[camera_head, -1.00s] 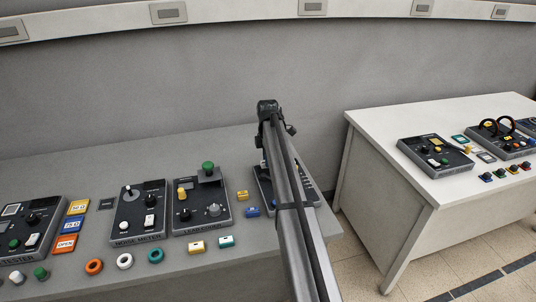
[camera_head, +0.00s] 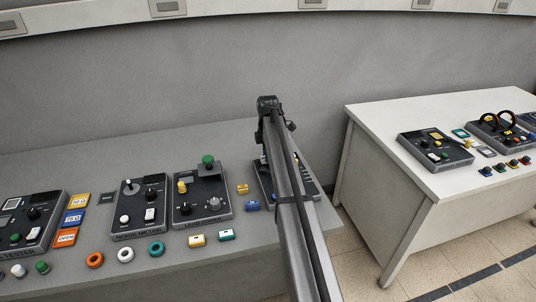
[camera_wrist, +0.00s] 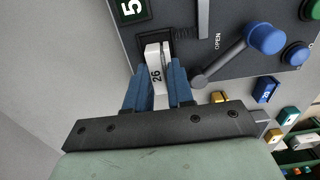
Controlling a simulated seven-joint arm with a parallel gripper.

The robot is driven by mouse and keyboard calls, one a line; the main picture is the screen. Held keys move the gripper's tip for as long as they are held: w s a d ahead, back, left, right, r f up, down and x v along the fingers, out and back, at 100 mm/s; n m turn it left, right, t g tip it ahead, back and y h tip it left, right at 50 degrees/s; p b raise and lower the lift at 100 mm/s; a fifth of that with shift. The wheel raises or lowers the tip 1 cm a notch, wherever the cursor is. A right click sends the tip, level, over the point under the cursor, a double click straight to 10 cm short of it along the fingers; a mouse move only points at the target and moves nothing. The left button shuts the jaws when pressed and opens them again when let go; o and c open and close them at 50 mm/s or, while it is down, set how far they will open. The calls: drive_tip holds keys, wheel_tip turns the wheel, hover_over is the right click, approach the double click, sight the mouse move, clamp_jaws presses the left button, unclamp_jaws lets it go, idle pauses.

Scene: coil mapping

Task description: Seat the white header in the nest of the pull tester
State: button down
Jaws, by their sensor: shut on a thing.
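The white header (camera_wrist: 155,60), marked 26, is between the blue fingers of my gripper (camera_wrist: 158,75) in the wrist view. My gripper is shut on it. The header's far end is at the dark nest (camera_wrist: 150,40) of the pull tester (camera_wrist: 125,42); I cannot tell whether it is inside, resting on it or just above. The tester's lever, with a blue knob (camera_wrist: 265,38), lies to the right of the header, beside the word OPEN. In the head view my arm covers much of the pull tester (camera_head: 309,187) and hides the header.
Blue (camera_head: 252,206) and yellow (camera_head: 243,189) headers lie left of the tester. More, yellow (camera_head: 197,241) and teal (camera_head: 227,235), lie along the front. Another table (camera_head: 415,180) stands right, across a gap.

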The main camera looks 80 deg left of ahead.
drive_tip(key=shift+f, duration=0.5)
idle(1.1)
drive_tip(key=shift+c, duration=2.2)
unclamp_jaws()
drive_tip(key=shift+r, duration=3.5)
